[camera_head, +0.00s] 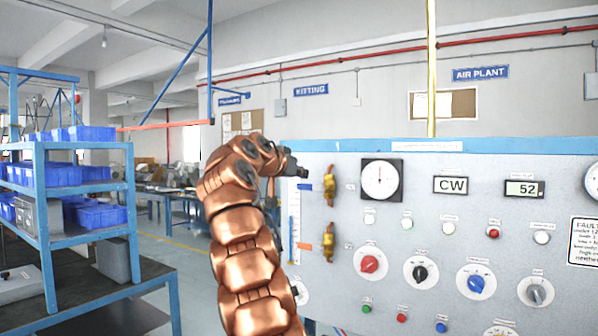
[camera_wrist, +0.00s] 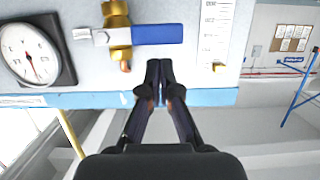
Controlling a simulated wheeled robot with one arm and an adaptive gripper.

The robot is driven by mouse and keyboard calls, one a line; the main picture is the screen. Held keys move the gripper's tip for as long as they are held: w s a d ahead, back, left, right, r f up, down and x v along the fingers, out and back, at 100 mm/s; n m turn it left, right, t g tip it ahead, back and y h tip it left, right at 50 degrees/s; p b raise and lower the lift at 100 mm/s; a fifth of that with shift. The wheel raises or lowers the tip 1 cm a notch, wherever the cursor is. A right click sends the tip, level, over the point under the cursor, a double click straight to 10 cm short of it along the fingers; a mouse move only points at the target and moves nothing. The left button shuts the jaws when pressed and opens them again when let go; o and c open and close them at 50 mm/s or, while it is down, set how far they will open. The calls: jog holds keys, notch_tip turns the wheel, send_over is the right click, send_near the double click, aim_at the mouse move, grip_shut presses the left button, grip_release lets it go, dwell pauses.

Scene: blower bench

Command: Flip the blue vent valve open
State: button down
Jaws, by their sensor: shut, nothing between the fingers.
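The blue vent valve has a brass body (camera_wrist: 117,27) and a flat blue lever (camera_wrist: 160,34) lying horizontal, pointing right in the upside-down wrist view. In the head view its brass body (camera_head: 329,185) is the upper of two on the panel, with the lever pointing left, partly behind my arm. My gripper (camera_wrist: 160,64) is shut and empty. Its fingertips appear just beside the lever's long edge, on its upper side in the room; I cannot tell whether they touch it. In the head view my gripper (camera_head: 302,172) is at the panel's upper left.
A second brass valve (camera_head: 329,242) with an orange lever (camera_head: 303,246) sits below. A round dial (camera_head: 381,180) is right of the vent valve. The panel (camera_head: 400,270) carries several knobs and buttons. A blue rack (camera_head: 85,190) with bins stands left.

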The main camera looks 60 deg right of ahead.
jog(key=shift+a+f+b, duration=0.1)
jog(key=shift+f+b, duration=0.2)
jog(key=shift+f, duration=0.3)
jog(key=shift+f, duration=0.1)
